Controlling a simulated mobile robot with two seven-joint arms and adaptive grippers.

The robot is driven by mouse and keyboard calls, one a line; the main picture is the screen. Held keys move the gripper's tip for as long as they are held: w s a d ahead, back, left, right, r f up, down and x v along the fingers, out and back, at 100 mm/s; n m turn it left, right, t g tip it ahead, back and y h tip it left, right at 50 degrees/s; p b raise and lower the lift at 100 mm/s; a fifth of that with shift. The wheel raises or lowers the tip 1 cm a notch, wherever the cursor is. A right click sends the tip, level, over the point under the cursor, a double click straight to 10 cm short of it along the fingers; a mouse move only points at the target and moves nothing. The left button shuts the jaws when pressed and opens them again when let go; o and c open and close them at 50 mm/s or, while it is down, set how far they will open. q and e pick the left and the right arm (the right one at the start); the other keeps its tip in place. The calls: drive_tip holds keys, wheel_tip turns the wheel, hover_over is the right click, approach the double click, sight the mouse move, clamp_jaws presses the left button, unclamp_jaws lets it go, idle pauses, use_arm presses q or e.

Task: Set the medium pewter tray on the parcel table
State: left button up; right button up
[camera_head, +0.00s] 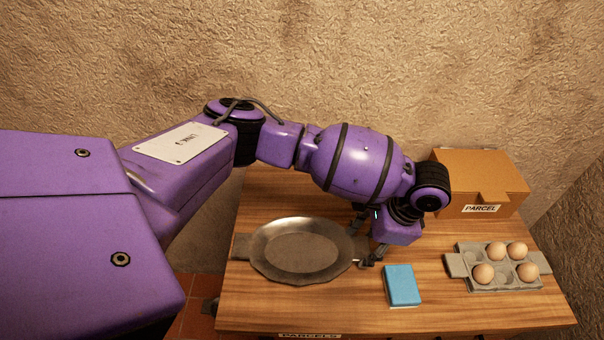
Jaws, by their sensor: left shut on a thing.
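The pewter tray (303,249) is a grey oval dish with a handle at each end, on or just above the left part of the wooden parcel table (330,310). I cannot tell whether its underside touches the wood. My left arm reaches in from the left, and my left gripper (366,262) is shut on the tray's right handle. The gripper's body and fingers partly hide that handle. The table's front edge bears a "PARCELS" label. My right gripper is not in view.
A blue and white sponge-like block (402,286) lies right of the tray. A grey egg carton (500,284) with several eggs sits at the right. A cardboard box (482,176) marked "PARCEL" stands at the back right. A rough wall rises behind the table.

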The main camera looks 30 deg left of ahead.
use_arm(q)
drive_tip(key=o, duration=1.5)
drive_tip(key=shift+f, duration=0.15)
drive_tip(key=v, duration=1.2)
drive_tip(key=shift+p, duration=0.45)
drive_tip(key=shift+d, duration=0.1)
